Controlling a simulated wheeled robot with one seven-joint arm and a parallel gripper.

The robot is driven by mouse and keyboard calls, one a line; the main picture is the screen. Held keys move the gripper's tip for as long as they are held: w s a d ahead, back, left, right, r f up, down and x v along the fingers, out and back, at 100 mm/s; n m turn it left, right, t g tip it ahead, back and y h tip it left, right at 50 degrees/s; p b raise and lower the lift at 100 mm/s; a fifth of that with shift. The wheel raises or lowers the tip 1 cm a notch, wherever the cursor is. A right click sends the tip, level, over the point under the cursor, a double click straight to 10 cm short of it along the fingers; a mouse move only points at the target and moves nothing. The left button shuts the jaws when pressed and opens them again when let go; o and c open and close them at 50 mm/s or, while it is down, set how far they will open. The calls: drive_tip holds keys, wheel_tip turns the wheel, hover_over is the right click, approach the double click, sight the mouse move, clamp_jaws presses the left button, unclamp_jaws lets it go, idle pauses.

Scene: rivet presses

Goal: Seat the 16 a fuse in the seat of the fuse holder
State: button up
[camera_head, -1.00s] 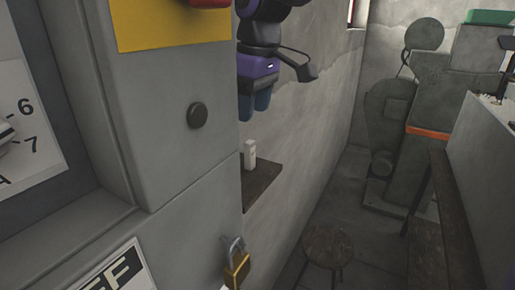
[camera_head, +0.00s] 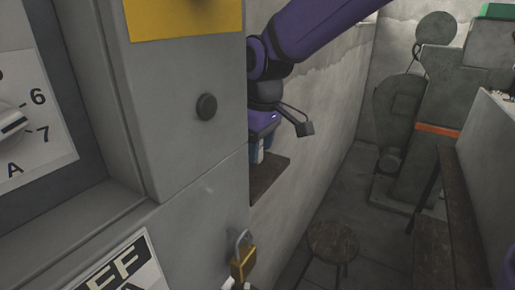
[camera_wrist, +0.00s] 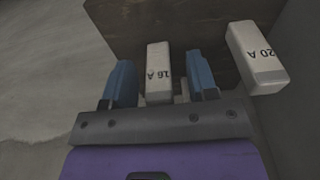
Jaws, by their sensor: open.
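The 16 A fuse (camera_wrist: 159,66) is a white block with dark "16 A" lettering, standing at the dark wooden shelf (camera_wrist: 190,22). In the wrist view it lies between the two blue fingers of my gripper (camera_wrist: 160,82), with a gap on each side. My gripper is open. In the head view my gripper (camera_head: 262,149) is down at the shelf (camera_head: 264,178), beside the grey cabinet, and largely hides the fuse. I cannot make out the fuse holder or its seat in either view.
A white 20 A fuse (camera_wrist: 257,55) stands just right of my right finger. The grey cabinet (camera_head: 190,165) with a padlock (camera_head: 243,262) fills the left. A round stool (camera_head: 333,240) stands on the floor; a bench (camera_head: 432,250) and machine (camera_head: 435,100) lie beyond.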

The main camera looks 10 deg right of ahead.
clamp_jaws()
idle(0.3)
